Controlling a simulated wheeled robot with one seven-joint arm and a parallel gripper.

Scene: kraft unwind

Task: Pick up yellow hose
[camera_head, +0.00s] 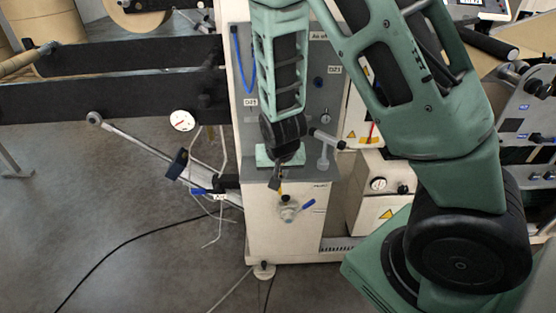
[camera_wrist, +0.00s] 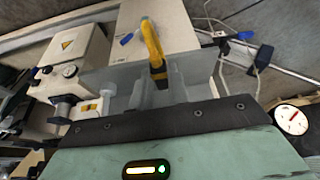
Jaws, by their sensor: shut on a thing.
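The yellow hose (camera_wrist: 151,38) shows in the wrist view as a short curved piece. One end runs in between the fingers of my gripper (camera_wrist: 160,78), which is shut on it. In the head view my gripper (camera_head: 276,182) points down in front of the white cabinet, and only a small bit of the yellow hose (camera_head: 281,191) shows below the fingers. The hose's other end is near a metal valve (camera_head: 288,211) with a blue handle (camera_head: 308,204). I cannot tell whether that end is attached there.
The white cabinet (camera_head: 285,235) stands right behind my gripper. A box with a gauge (camera_head: 378,184) is to its right. Dark bars (camera_head: 110,95), a round dial (camera_head: 182,120) and a metal rod (camera_head: 130,140) are to the left.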

